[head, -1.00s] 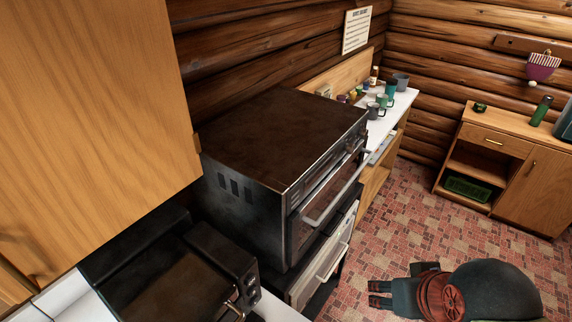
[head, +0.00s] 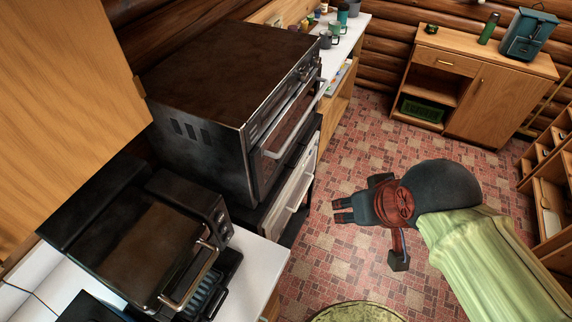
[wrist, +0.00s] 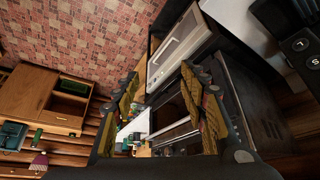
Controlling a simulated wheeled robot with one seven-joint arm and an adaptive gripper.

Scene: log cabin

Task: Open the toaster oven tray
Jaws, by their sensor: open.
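A small black countertop appliance (head: 150,250), likely the toaster oven, sits on the white counter at the lower left in the head view. It has knobs on its side panel and a metal handle (head: 190,285) at its front. A dark ribbed tray or rack (head: 207,288) shows below the handle; I cannot tell how far out it is. My gripper (head: 370,232) is open and empty over the floor, well right of the appliance and apart from it. In the wrist view, both fingers of my gripper (wrist: 160,105) are spread; part of a black button panel (wrist: 300,48) shows at the upper right.
A large dark oven (head: 220,90) with bar handles stands between the counter and the far white worktop (head: 350,35), which holds mugs. A wooden cabinet (head: 500,95) stands at the back right. The tiled floor (head: 350,130) around my gripper is clear. A round greenish thing (head: 355,312) shows at the bottom edge.

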